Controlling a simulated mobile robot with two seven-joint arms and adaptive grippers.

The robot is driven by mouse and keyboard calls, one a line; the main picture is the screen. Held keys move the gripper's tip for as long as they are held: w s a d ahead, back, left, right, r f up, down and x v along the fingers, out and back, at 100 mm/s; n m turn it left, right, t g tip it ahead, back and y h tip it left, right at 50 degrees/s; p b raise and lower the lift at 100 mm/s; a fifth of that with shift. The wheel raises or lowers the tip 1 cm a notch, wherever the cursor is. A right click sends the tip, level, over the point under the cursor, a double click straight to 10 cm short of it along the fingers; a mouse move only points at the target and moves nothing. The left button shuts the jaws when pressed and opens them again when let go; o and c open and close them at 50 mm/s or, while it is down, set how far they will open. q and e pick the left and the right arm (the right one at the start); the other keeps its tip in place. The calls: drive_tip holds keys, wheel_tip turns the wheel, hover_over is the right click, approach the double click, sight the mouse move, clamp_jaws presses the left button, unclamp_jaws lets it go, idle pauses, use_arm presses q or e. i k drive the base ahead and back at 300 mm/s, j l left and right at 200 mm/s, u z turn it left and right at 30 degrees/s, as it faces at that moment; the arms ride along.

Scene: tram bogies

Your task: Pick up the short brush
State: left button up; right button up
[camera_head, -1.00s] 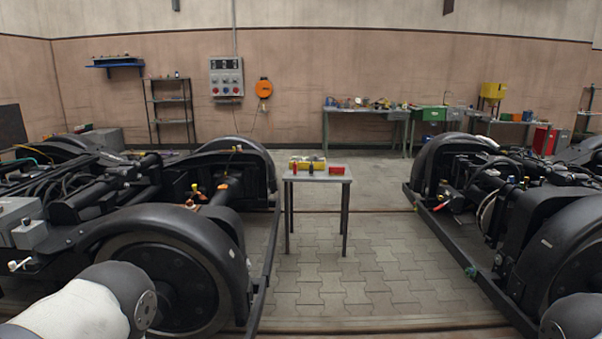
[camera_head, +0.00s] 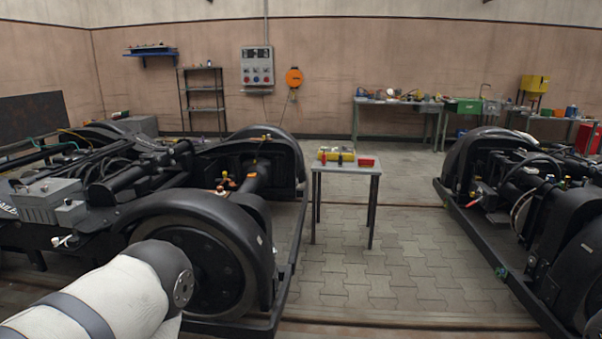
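I cannot make out a short brush in this view. A small grey table (camera_head: 345,166) stands between the two bogies, with a yellow box (camera_head: 337,154), a red box (camera_head: 367,161) and a few small items on top, too small to identify. My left arm comes in at the lower left, but its gripper is out of view. My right gripper is also out of view.
A black bogie (camera_head: 205,225) fills the left side and another bogie (camera_head: 540,200) stands at the right. Paved floor (camera_head: 400,265) lies open between them. A cluttered workbench (camera_head: 400,102) and a metal shelf (camera_head: 203,100) stand along the back wall.

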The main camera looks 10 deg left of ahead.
sight(362, 162)
drive_tip(key=i+u, duration=0.25)
drive_tip(key=u, duration=0.15)
drive_tip(key=i+l+u, duration=0.2)
drive_tip(key=u, duration=0.25)
drive_tip(key=i+l+u, duration=0.25)
drive_tip(key=u, duration=0.15)
